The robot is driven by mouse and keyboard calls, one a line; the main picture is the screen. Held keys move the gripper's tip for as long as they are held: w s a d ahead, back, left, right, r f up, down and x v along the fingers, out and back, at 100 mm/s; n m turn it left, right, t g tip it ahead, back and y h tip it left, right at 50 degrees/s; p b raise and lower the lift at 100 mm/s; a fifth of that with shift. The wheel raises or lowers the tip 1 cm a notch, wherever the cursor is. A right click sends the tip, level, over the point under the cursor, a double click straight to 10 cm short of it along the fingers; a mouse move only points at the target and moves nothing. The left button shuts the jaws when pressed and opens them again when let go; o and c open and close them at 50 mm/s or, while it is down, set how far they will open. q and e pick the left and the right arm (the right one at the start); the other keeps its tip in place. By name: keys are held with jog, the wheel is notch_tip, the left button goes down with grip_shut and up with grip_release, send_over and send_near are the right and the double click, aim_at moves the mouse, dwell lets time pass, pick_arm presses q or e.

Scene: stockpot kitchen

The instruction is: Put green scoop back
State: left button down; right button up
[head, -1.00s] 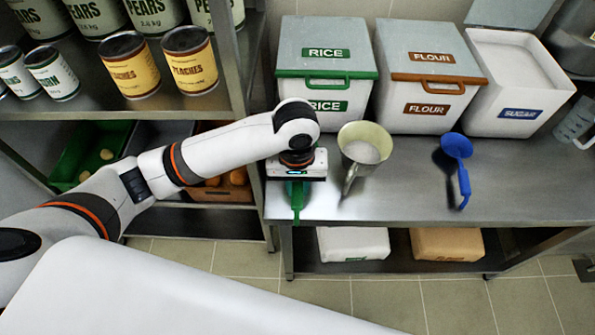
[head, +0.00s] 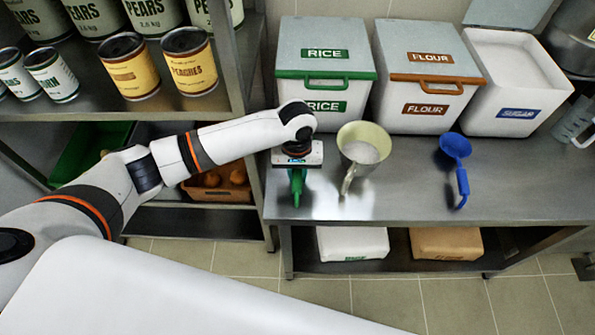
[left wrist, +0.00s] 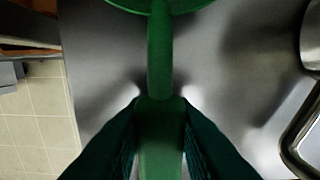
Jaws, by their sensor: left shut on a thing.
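The green scoop (head: 296,190) is at the left end of the steel counter, mostly hidden under my left wrist in the head view. My left gripper (left wrist: 160,112) is shut on its handle, and the green handle (left wrist: 160,60) runs up between the fingers in the left wrist view. Part of the scoop's bowl shows at that view's top edge. I cannot tell whether the scoop touches the counter. The rice bin (head: 325,70), white with a grey lid and green handle, stands shut just behind my gripper. My right gripper is not in view.
A blue scoop (head: 456,148) lies farther right. The flour bin (head: 430,75) is shut; the sugar bin (head: 515,85) is open. A can shelf (head: 75,105) stands left. The counter's front right is clear.

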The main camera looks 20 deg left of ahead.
pick_arm(q)
jog(key=c, duration=1.2)
grip_release()
jog(key=shift+c, duration=0.2)
notch_tip(320, 180, up, 12)
